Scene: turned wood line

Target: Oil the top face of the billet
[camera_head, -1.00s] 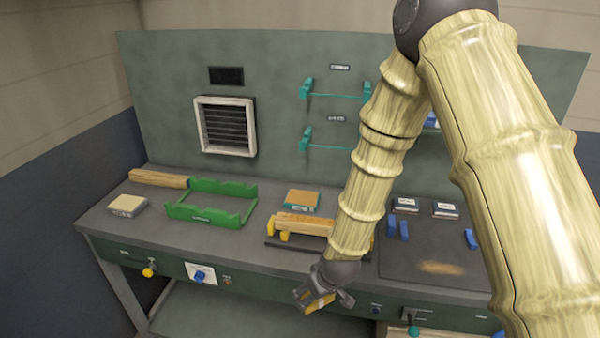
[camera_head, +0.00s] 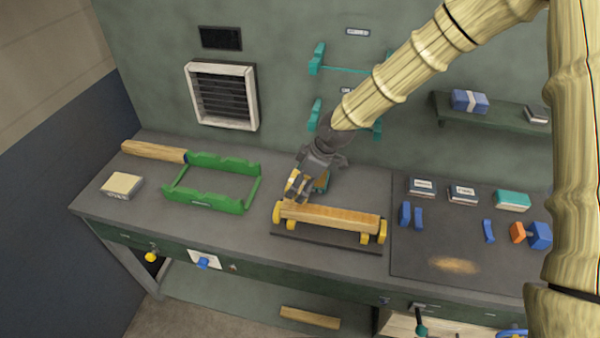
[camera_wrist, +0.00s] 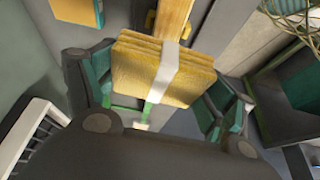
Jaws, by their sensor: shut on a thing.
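The billet (camera_head: 330,219) is a long pale wooden bar lying level on yellow supports on a dark base at the middle of the bench. Its bare wood also shows in the wrist view (camera_wrist: 172,18), beyond the pad. My gripper (camera_head: 300,186) is over the billet's left end in the head view. It is shut on a folded yellow cloth pad (camera_wrist: 160,70) with a white band, between the two teal-lined fingers. I cannot tell whether the pad touches the billet. An orange-topped teal block (camera_wrist: 76,10) lies behind the billet, mostly hidden by my gripper in the head view.
A green cradle frame (camera_head: 212,198), a wooden-handled piece (camera_head: 153,152) and a pale block (camera_head: 122,185) are on the left. A dark mat (camera_head: 430,240) on the right has blue pieces and small boxes. Teal wall brackets (camera_head: 318,58) stand behind my arm.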

